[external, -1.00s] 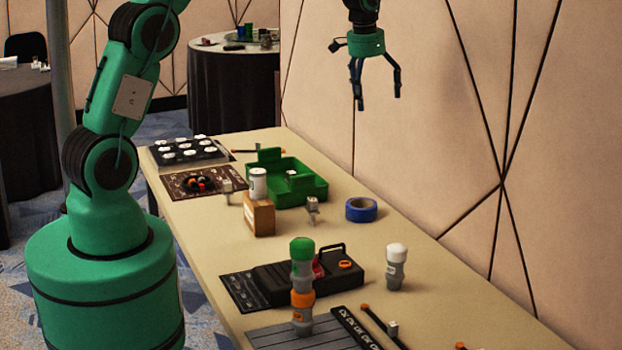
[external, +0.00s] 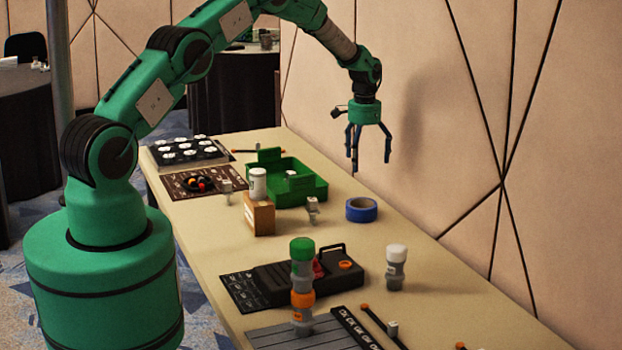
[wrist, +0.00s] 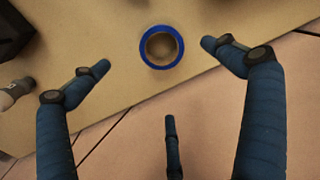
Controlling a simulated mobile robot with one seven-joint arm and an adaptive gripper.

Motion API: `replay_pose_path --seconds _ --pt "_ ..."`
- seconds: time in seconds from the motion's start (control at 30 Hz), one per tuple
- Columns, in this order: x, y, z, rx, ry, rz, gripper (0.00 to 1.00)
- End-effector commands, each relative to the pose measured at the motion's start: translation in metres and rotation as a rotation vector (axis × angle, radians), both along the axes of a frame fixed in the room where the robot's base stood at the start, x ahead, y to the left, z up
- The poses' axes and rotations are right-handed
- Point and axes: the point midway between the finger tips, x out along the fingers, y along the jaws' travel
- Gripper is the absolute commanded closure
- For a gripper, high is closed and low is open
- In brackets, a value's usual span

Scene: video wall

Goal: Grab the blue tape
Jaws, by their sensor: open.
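The blue tape (external: 361,209) is a roll lying flat on the table, near the edge by the wall. In the wrist view the tape (wrist: 176,59) shows from above as a blue ring around a tan core, ahead of and between the spread fingers. My gripper (external: 370,165) is open and empty, above the table and apart from the tape. Its three dark blue fingers point down, and they also show in the wrist view (wrist: 160,75).
A green tray (external: 318,190) stands left of the tape, with a small grey clamp-like piece (external: 313,208) between them. A wooden block (external: 260,216) bears a white jar (external: 258,184). A white-capped bottle (external: 396,268) and a black case (external: 285,283) stand nearer the camera.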

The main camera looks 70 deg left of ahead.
Motion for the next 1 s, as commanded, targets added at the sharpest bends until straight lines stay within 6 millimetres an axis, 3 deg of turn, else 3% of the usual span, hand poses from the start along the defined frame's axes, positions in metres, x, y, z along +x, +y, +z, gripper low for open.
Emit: replay_pose_path --seconds 0.13,0.67,1.0 --pt "0.0 0.006 -0.012 -0.002 0.005 0.003 0.0" --pt "0.0 0.007 -0.022 -0.004 0.006 0.003 0.0" --pt "-0.001 0.007 -0.067 -0.004 0.008 0.003 0.0"
